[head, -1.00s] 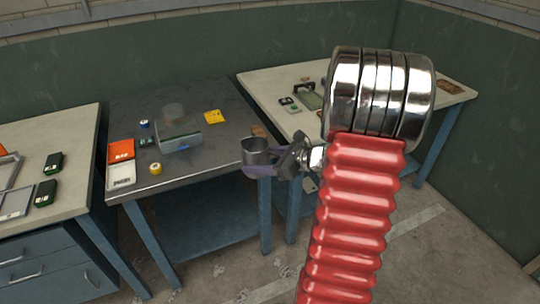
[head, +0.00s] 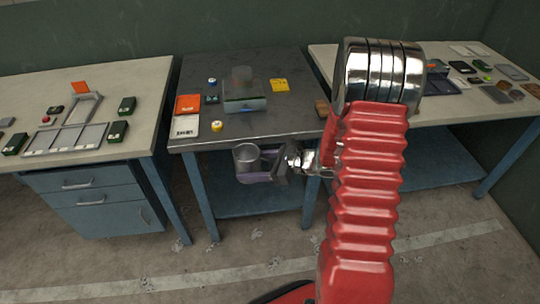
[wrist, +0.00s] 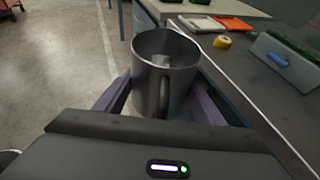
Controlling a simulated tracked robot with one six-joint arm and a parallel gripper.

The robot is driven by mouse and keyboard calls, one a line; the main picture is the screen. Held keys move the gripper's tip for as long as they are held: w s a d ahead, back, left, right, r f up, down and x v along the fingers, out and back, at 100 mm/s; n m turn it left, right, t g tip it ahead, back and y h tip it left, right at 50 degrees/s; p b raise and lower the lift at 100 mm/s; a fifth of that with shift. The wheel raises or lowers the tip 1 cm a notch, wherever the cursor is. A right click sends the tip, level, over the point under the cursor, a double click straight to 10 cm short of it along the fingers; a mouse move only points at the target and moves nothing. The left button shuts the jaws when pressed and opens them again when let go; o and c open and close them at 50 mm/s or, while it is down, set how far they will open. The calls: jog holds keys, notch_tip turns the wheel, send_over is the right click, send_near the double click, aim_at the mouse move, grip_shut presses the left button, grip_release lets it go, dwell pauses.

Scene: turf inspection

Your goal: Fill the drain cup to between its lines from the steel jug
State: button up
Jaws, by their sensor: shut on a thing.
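The steel jug (head: 246,155) is a small grey metal cup, held upright in front of the middle table's front edge. My gripper (head: 262,172) is shut on it; in the wrist view the purple fingers (wrist: 163,98) lie on either side of the jug (wrist: 165,70). The jug's handle faces my wrist, and a small light patch shows inside.
Pale tables with small items stand on both sides.

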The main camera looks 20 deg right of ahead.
jog(key=a+f+n+g, duration=0.1)
jog(key=a+f, duration=0.1)
jog(key=a, duration=0.4)
jog(key=shift+s+a+f+y, duration=0.15)
jog(key=shift+f+y, duration=0.1)
jog(key=shift+y, duration=0.15)
jog(key=shift+a+g, duration=0.1)
jog(key=shift+g, duration=0.2)
